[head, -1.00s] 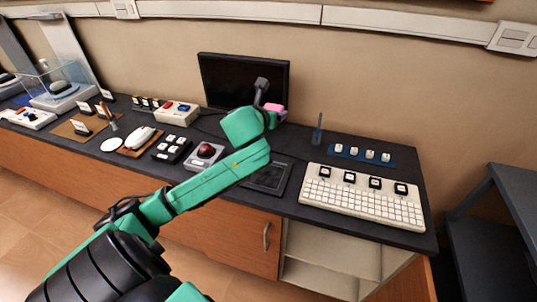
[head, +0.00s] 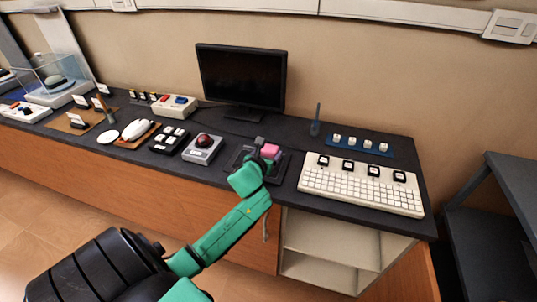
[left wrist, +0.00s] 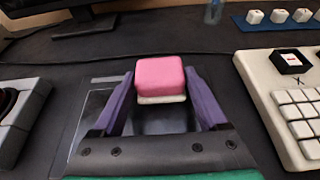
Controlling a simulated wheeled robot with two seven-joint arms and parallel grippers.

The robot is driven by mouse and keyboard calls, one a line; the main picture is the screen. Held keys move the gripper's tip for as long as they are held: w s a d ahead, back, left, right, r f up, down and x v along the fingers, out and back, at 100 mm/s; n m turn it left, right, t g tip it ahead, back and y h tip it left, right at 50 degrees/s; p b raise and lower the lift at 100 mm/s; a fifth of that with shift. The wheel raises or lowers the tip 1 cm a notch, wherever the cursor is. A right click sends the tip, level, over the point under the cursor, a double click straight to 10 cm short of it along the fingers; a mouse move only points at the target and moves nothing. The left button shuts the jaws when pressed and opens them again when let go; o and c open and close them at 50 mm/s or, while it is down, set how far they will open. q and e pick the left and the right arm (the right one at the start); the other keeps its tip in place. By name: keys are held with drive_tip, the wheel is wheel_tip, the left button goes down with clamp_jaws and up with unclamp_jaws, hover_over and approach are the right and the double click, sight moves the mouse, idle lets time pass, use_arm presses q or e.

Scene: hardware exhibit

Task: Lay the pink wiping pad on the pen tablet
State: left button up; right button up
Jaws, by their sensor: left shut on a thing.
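The pink wiping pad (left wrist: 160,77) is a pink block with a pale underside, held between the fingertips of my left gripper (left wrist: 158,92). In the head view the pad (head: 270,151) shows at the end of my left gripper (head: 265,155), over the pen tablet. The pen tablet (left wrist: 88,118) is a flat dark slab with a grey-edged surface, partly hidden by the gripper in the left wrist view. I cannot tell whether the pad touches the tablet. My right gripper is not in view.
A trackball box (head: 202,149) stands left of the tablet and a white keyboard (head: 360,190) stands right of it. A monitor (head: 242,77) stands behind. A blue strip with several keycaps (head: 352,145) lies at the back right. The dark counter behind the tablet is mostly clear.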

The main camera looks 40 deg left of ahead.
use_arm(q)
drive_tip(key=o, duration=1.2)
drive_tip(key=shift+o, duration=0.2)
drive_tip(key=shift+r, duration=0.15)
drive_tip(key=v, duration=1.2)
drive_tip(key=shift+s+p, duration=0.15)
drive_tip(key=shift+p, duration=0.2)
drive_tip(key=shift+f, duration=0.2)
